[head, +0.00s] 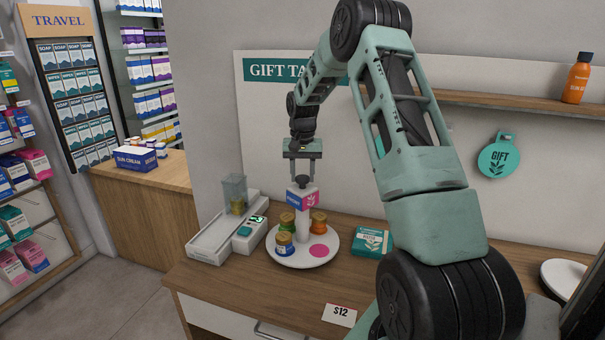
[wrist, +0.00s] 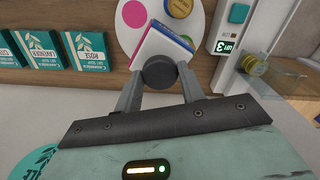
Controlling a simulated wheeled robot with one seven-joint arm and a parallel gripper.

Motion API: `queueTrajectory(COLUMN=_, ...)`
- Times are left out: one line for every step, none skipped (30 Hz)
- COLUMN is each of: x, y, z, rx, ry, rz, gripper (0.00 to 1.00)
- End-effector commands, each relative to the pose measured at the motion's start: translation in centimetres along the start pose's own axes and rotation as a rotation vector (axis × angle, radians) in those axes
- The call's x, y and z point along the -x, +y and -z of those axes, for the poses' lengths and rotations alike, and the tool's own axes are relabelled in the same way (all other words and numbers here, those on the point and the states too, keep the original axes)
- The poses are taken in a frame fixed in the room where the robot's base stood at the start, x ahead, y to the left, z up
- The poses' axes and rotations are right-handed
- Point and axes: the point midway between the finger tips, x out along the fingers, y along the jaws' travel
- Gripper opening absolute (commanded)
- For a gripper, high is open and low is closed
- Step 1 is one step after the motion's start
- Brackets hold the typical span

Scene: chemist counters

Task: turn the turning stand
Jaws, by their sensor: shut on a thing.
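The turning stand is a round white plate (head: 318,258) on the wooden counter. A white post with a pink-and-blue sign block (head: 302,200) rises from it, topped by a dark round knob (wrist: 158,72). A green-lidded jar (head: 287,222), an orange jar (head: 319,221) and a blue jar (head: 284,245) stand on the plate. A pink dot (head: 319,250) marks the plate at its front right. My gripper (head: 302,172) points down over the post. In the wrist view its two fingers are shut on the knob, one on each side.
Left of the stand are a small device with a green display (head: 250,234) and a long white unit with a clear container (head: 234,194). A teal box (head: 371,242) lies to the right. A $12 price card (head: 340,314) is at the counter's front. A shelf runs along the wall.

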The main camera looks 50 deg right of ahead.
Motion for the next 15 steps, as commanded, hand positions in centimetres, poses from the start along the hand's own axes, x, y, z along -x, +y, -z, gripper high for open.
queueTrajectory(x=0.3, y=-0.05, z=0.18, rx=0.023, ry=0.007, rz=0.002, gripper=0.0)
queueTrajectory(x=0.3, y=-0.05, z=0.17, rx=0.038, ry=0.007, rz=0.001, gripper=0.0)
queueTrajectory(x=0.3, y=-0.05, z=0.18, rx=0.058, ry=0.007, rz=0.001, gripper=0.0)
queueTrajectory(x=0.3, y=-0.05, z=0.18, rx=0.073, ry=0.007, rz=0.001, gripper=0.0)
queueTrajectory(x=0.3, y=-0.05, z=0.18, rx=0.088, ry=0.007, rz=0.001, gripper=0.0)
queueTrajectory(x=0.3, y=-0.05, z=0.18, rx=0.108, ry=0.007, rz=0.001, gripper=0.0)
queueTrajectory(x=0.3, y=-0.05, z=0.18, rx=0.123, ry=0.007, rz=0.001, gripper=0.0)
queueTrajectory(x=0.31, y=-0.05, z=0.18, rx=0.138, ry=0.007, rz=0.001, gripper=0.0)
queueTrajectory(x=0.31, y=-0.05, z=0.18, rx=0.158, ry=0.007, rz=0.001, gripper=0.0)
queueTrajectory(x=0.31, y=-0.06, z=0.18, rx=0.173, ry=0.007, rz=0.001, gripper=0.0)
queueTrajectory(x=0.31, y=-0.06, z=0.18, rx=0.188, ry=0.007, rz=0.001, gripper=0.0)
queueTrajectory(x=0.32, y=-0.06, z=0.19, rx=0.207, ry=0.008, rz=0.001, gripper=0.0)
queueTrajectory(x=0.32, y=-0.05, z=0.19, rx=0.223, ry=0.008, rz=0.001, gripper=0.0)
queueTrajectory(x=0.32, y=-0.05, z=0.19, rx=0.237, ry=0.008, rz=0.001, gripper=0.0)
queueTrajectory(x=0.32, y=-0.06, z=0.19, rx=0.257, ry=0.008, rz=0.001, gripper=0.0)
